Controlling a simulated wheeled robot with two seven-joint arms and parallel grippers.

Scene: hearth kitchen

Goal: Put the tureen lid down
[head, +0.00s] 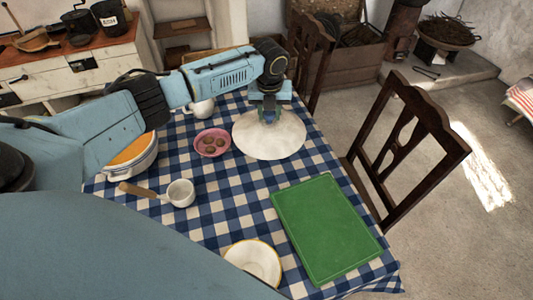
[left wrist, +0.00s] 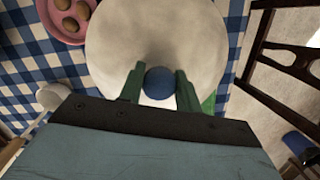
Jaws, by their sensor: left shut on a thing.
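The tureen lid (head: 268,143) is a wide white disc with a blue knob (left wrist: 160,83). It is over the far right part of the checked table, beyond the green board. My left gripper (head: 268,117) is above the lid, its green fingers shut on the knob from both sides. The lid fills the middle of the left wrist view (left wrist: 155,35). I cannot tell whether its rim touches the cloth. The white tureen (head: 143,168) is open at the table's left, with orange contents, partly hidden by my left arm. My right gripper is not in view.
A pink plate (head: 203,150) with brown round items lies left of the lid. A green board (head: 325,230), a white ladle (head: 180,193) and a yellow-rimmed plate (head: 253,262) are nearer. A white pot (head: 203,107) stands behind. A wooden chair (head: 405,145) is at the right edge.

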